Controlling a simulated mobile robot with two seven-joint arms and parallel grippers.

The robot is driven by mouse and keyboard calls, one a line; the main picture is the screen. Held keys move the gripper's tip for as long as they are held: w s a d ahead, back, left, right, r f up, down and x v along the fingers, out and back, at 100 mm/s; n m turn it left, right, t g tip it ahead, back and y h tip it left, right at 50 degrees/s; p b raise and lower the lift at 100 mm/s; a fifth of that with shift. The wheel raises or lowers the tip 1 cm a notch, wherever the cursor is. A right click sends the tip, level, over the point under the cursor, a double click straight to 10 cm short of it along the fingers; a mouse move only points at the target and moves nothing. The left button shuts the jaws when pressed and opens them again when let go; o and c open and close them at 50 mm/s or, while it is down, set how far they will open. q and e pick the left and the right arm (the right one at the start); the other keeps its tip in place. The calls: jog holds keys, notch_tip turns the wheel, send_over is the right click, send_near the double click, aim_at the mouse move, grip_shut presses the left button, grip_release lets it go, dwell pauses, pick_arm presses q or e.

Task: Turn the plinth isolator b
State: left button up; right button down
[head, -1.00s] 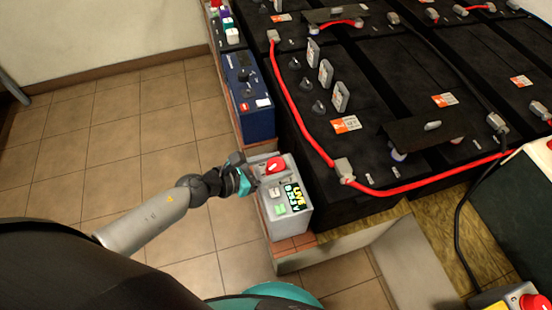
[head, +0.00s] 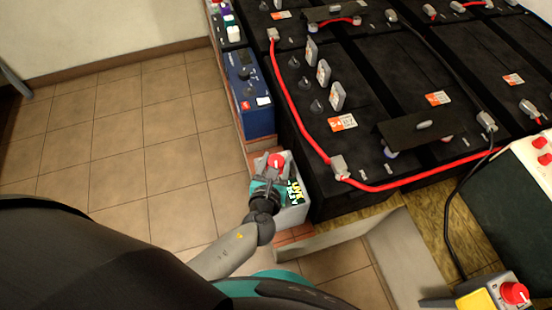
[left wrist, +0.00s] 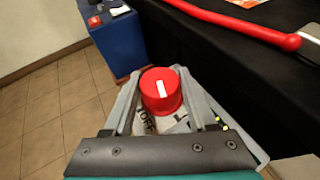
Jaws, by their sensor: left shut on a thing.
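The plinth isolator is a light grey box (head: 294,214) with a red round knob (head: 277,160) on top, standing at the near end of the brick plinth. My left gripper (head: 273,172) reaches it from the near side and is shut on the knob. In the left wrist view, the red knob (left wrist: 160,92) sits between the two grey fingers, with its white pointer bar running nearly lengthwise to them. Part of an "OFF" marking shows below the knob. The gripper hides much of the box's top in the head view. My right gripper is not in view.
A blue unit (head: 249,95) stands behind on the same plinth. Black batteries (head: 350,80) with a red cable (head: 300,120) lie close on the right. Tiled floor (head: 130,130) at left is clear.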

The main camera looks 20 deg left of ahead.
pick_arm(q)
jog(key=shift+n+g+y, duration=0.5)
jog(key=shift+n+y, duration=1.1)
jog(key=shift+y, duration=0.3)
jog(key=o, duration=1.4)
jog(key=shift+c, duration=0.2)
